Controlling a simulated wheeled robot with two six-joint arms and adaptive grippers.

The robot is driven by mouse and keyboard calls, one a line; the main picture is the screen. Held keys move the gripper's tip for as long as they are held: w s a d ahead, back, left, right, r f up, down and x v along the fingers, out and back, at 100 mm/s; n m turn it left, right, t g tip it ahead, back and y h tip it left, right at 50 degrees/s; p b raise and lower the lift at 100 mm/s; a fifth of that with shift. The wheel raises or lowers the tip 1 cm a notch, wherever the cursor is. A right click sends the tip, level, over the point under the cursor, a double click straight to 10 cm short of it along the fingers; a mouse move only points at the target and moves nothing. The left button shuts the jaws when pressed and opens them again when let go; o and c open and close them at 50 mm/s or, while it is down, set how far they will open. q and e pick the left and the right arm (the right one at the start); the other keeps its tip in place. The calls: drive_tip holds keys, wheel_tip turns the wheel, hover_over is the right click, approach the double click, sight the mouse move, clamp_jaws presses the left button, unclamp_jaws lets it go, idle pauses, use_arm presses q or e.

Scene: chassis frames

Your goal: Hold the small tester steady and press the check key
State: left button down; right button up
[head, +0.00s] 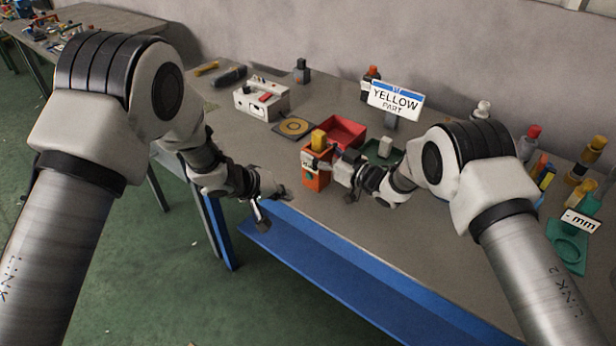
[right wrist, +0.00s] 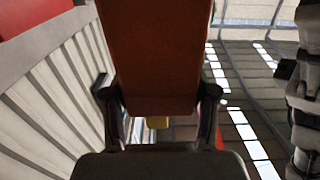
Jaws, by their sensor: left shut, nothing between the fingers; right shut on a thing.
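The small tester is an orange box (head: 314,180) with a yellow top (head: 318,140) and a pale label, near the bench's front edge. A small dark green spot shows on its front, but I cannot tell which part is the check key. My right gripper (head: 336,168) is shut on the box from the right. In the right wrist view the orange box (right wrist: 152,50) sits upright between the two fingers (right wrist: 158,100). I cannot tell whether it touches the bench. My left gripper (head: 261,217) is shut and empty, pointing down at the front edge, left of the tester and apart from it.
Behind the tester are a red tray (head: 350,128), a green dish (head: 371,153) and a gold disc on a dark mat (head: 279,130). A white box (head: 246,103) stands further left. A "YELLOW PART" sign (head: 396,99) stands behind. Coloured bottles and teal trays are right.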

drive_tip(key=o, duration=1.4)
